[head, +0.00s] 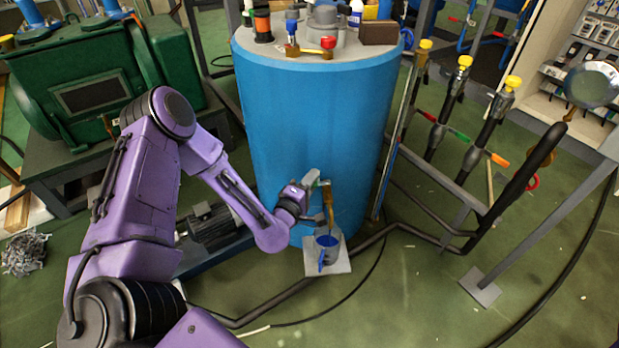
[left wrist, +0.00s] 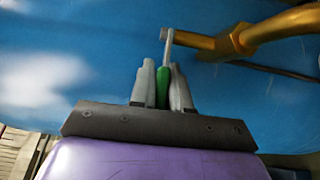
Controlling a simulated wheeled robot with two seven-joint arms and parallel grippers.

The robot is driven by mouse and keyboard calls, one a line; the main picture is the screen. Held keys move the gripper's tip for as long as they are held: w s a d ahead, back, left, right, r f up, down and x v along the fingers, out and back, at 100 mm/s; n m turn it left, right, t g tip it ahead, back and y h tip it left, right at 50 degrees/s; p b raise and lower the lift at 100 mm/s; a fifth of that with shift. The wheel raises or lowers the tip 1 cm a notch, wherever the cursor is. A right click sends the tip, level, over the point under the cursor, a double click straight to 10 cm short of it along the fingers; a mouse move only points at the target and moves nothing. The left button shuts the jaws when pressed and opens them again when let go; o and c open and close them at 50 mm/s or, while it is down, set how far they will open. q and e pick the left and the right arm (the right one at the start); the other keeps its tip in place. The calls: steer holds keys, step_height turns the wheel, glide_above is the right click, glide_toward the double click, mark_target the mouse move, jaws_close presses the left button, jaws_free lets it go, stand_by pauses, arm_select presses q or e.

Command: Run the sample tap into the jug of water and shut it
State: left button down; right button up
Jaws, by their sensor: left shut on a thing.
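The brass sample tap (head: 329,208) sticks out of the lower front of the blue tank (head: 318,120). In the left wrist view its brass body (left wrist: 240,40) is at upper right, with a thin metal lever ending in a green handle (left wrist: 162,90). My left gripper (head: 318,182) is at the tap. In the left wrist view its fingers (left wrist: 163,74) are closed around the green handle. The jug (head: 326,241), with a blue handle, stands upright on a grey plate (head: 340,262) below the spout. I cannot tell its water level or whether the tap runs. My right gripper is out of view.
A green machine (head: 95,85) stands at left and a motor (head: 212,225) lies low beside the tank. Pipes with yellow-capped valves (head: 464,62) rise at right. A dark pipe (head: 390,228) runs past the jug. The floor at lower right is mostly clear.

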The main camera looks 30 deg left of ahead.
arm_select(q)
steer(key=shift+w+a+m+h, duration=0.1)
steer(key=shift+w+m+h, duration=0.15)
steer(key=shift+m+h, duration=0.55)
steer(key=c, duration=1.2)
jaws_free()
steer(key=s+p, duration=0.1)
steer(key=s, duration=0.9)
steer(key=shift+s+a, duration=0.1)
steer(key=shift+s, duration=0.2)
